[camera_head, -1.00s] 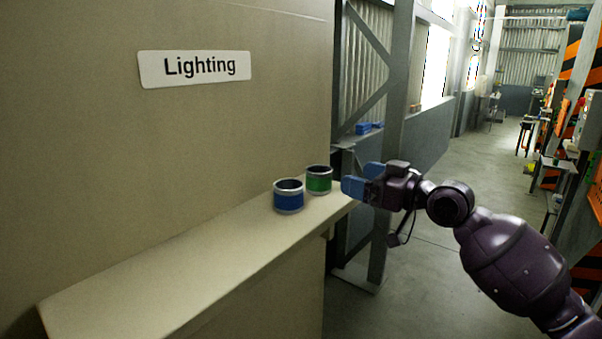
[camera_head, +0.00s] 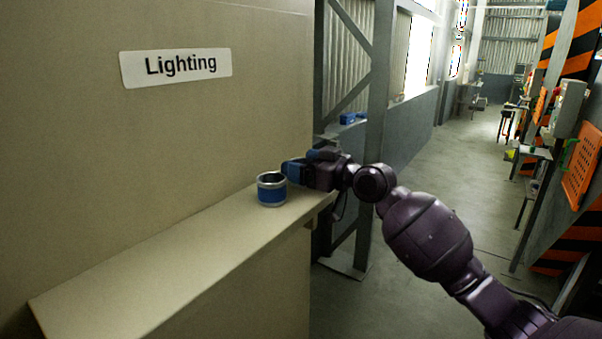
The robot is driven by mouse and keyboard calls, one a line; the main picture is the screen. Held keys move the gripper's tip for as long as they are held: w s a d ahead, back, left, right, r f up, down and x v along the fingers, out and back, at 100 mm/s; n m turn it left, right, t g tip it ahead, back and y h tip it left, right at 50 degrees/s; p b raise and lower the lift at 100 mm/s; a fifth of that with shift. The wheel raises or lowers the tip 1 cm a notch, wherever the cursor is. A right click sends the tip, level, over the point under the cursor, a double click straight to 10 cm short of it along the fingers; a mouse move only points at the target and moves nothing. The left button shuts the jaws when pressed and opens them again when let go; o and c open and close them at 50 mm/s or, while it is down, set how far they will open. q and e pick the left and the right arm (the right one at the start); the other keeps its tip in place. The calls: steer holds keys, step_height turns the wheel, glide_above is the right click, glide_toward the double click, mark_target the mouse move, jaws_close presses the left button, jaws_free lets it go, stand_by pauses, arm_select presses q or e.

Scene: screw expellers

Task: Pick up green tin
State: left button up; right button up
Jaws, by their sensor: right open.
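The green tin does not show now; my right gripper covers the place where it stood, behind and to the right of the blue tin. The blue tin (camera_head: 272,191) stands upright on the beige shelf (camera_head: 190,255), close to its far end. My right gripper (camera_head: 296,171) has blue fingers and is over the far end of the shelf, just behind and right of the blue tin. The right gripper is open. I cannot tell whether the green tin is between its fingers. My left gripper is not in view.
A beige wall with a "Lighting" sign (camera_head: 176,68) rises behind the shelf. A grey steel post (camera_head: 374,150) stands past the shelf's end. The near part of the shelf is bare. Open floor (camera_head: 440,200) lies to the right.

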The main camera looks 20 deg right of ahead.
steer(key=shift+w+a, duration=0.2)
steer(key=shift+w, duration=0.1)
steer(key=c, duration=1)
